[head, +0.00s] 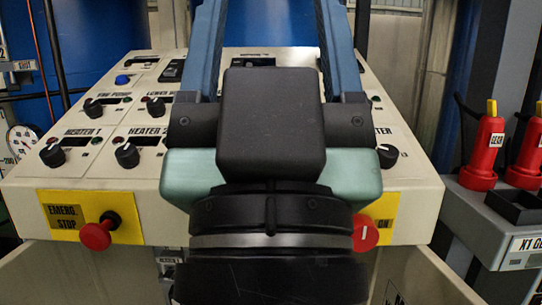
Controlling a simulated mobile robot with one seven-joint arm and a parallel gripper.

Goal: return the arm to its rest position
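My arm (272,125) rises through the middle of the head view, with black, teal and blue parts close to the camera. It stands in front of a beige control panel (35,190) and hides the panel's centre. I see no gripper fingers, so I cannot tell what my gripper holds. I cannot tell whether the arm touches the panel.
The panel has black knobs for heater 1 (52,155) and heater 2 (127,155), and a red emergency stop button (96,236). Another red control (365,233) is partly behind my arm. Red bottle-like objects (484,150) stand on a grey ledge (462,212) at right.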

